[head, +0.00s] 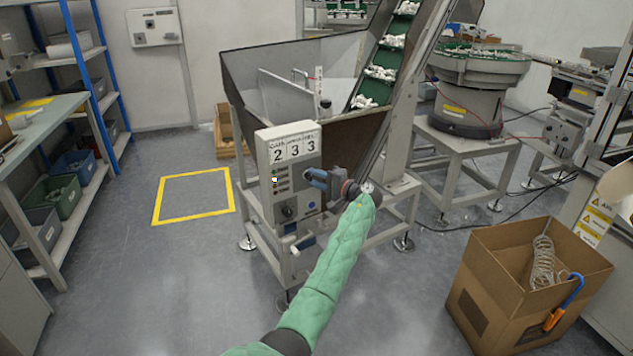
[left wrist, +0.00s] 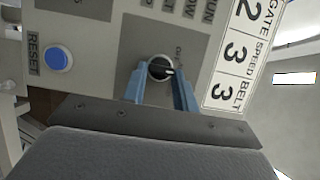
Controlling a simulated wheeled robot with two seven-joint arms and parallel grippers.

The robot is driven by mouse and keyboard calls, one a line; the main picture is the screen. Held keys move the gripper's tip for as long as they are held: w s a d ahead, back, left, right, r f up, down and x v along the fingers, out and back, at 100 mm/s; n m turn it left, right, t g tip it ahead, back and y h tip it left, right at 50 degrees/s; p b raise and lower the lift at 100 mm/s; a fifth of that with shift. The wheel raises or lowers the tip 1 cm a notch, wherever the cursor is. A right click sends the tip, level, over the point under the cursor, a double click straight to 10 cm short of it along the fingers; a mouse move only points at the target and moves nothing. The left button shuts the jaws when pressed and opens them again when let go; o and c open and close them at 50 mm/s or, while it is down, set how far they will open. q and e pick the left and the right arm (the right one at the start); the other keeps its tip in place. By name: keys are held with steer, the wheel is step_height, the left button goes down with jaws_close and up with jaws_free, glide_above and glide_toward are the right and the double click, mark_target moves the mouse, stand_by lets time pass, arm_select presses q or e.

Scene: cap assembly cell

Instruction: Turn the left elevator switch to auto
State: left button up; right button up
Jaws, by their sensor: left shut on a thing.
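The grey control box (head: 291,150) of the elevator stands on the hopper frame, with the number sign 2 3 3 on top. The black switch knob (left wrist: 158,68) sits on its face, and a pale pointer line on it points toward the number sign. My left gripper (head: 312,177) is at the upper right of the box face. In the left wrist view its blue fingers (left wrist: 163,88) are shut on the knob, one on each side. In the head view the gripper hides that knob. A blue RESET button (left wrist: 58,59) lies below the knob on the panel. My right gripper is out of view.
Another dark knob (head: 287,211) sits at the lower left of the box face. The hopper (head: 300,70) and the elevator belt (head: 380,72) stand behind. A cardboard box (head: 495,270) stands at the right. The floor left of the hopper, with a yellow square (head: 195,216), is clear.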

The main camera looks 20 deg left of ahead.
arm_select(q)
steer(key=shift+f, duration=0.15)
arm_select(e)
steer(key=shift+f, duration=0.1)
arm_select(q)
steer(key=o, duration=1)
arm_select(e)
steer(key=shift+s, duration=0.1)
arm_select(q)
steer(key=shift+d, duration=0.1)
steer(key=shift+s+d, duration=0.2)
steer(key=shift+d, duration=0.3)
steer(key=b+v, duration=0.1)
steer(key=v, duration=0.5)
steer(key=shift+s+d, duration=0.15)
steer(key=shift+d, duration=0.1)
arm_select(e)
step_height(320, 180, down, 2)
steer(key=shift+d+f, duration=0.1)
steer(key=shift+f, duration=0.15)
